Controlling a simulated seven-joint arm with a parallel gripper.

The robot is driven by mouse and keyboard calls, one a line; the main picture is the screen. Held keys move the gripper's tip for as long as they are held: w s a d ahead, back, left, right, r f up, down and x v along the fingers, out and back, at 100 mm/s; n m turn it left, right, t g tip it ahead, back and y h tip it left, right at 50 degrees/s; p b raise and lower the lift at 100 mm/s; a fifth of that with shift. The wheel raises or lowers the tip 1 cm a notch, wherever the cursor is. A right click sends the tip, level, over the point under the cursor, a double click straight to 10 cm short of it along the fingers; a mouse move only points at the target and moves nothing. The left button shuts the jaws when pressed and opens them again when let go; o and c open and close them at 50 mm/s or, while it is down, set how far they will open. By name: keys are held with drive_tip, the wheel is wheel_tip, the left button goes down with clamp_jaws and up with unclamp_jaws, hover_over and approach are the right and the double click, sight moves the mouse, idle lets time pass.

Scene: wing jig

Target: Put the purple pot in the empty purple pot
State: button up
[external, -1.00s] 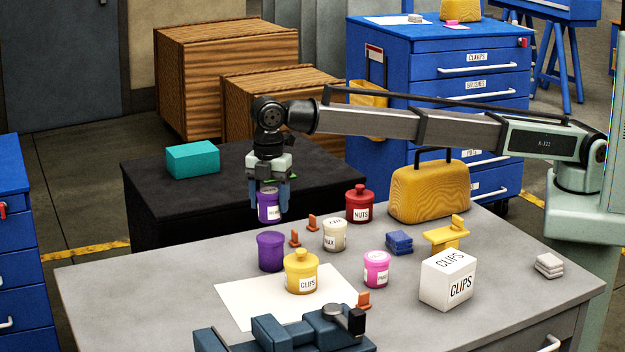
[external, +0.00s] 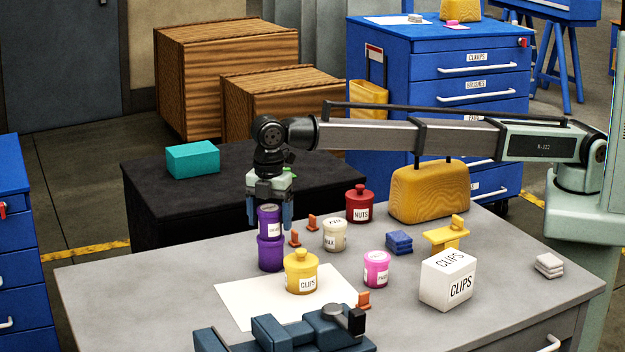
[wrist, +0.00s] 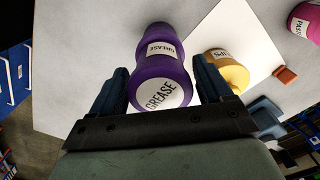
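The purple pot (external: 270,221), with a white label, is between the fingers of my gripper (external: 270,222). In the wrist view, the pot (wrist: 160,92) reads "GREASE", and the fingers of my gripper (wrist: 160,78) lie close along both its sides. My gripper appears shut on it. The other purple pot (external: 270,254) stands upright on the bench directly below, and the held pot's lower end meets its top. Its wall also shows beyond the held pot in the wrist view (wrist: 153,32). The held pot hides its opening, so I cannot see inside.
A yellow clips pot (external: 301,273) stands close on the right, on a white sheet (external: 240,303). Small orange pieces (external: 295,238) and a cream pot (external: 335,235) stand to the right. A blue vise (external: 290,333) is at the front. The bench left of the pots is clear.

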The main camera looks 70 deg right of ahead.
sight(270, 207)
drive_tip(key=shift+o, duration=0.7)
wheel_tip(270, 207, up, 12)
drive_tip(key=shift+r, duration=0.15)
